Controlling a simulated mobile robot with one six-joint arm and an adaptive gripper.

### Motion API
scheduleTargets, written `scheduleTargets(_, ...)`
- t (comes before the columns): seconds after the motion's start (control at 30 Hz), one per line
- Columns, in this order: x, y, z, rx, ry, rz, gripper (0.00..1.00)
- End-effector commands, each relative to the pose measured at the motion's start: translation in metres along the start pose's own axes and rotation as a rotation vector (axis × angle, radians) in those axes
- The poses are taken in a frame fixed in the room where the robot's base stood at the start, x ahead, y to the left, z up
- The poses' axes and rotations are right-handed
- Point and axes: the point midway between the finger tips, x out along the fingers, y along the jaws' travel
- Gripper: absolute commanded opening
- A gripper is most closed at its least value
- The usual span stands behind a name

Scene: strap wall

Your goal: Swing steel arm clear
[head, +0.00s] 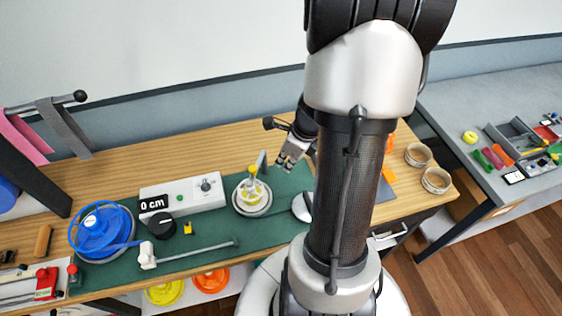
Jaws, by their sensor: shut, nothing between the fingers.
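A steel bar (45,104) with a dark ball end sticks out at the upper left, with a grey strap (65,128) and a pink strap (22,138) hanging on it. A thin steel rod (195,249) with a white block at its left end lies along the front of the green mat. I cannot tell which of the two is the task's steel arm. My gripper (287,160) is shut and empty above the back right of the green mat, well to the right of the bar and apart from the rod. My arm hides part of the bench.
The wooden bench carries a blue reel (103,232), a white box with a knob (184,195), a round white stand (252,197) and a black dial (161,227). Two woven bowls (436,180) stand at the right. A grey side bench (487,105) holds small parts.

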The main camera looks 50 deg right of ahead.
Motion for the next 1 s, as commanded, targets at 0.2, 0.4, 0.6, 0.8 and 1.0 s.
scheduleTargets(0.2, 0.055, 0.001, -0.002, -0.001, 0.002, 0.004, 0.00)
scheduleTargets(0.4, 0.082, 0.001, 0.012, -0.008, 0.000, 0.001, 0.00)
scheduleTargets(0.6, 0.090, 0.000, 0.031, -0.004, 0.000, 0.000, 0.00)
scheduleTargets(0.8, 0.092, 0.000, 0.036, -0.001, 0.000, 0.000, 0.00)
scheduleTargets(1.0, 0.092, 0.000, 0.035, -0.001, 0.000, 0.000, 0.00)
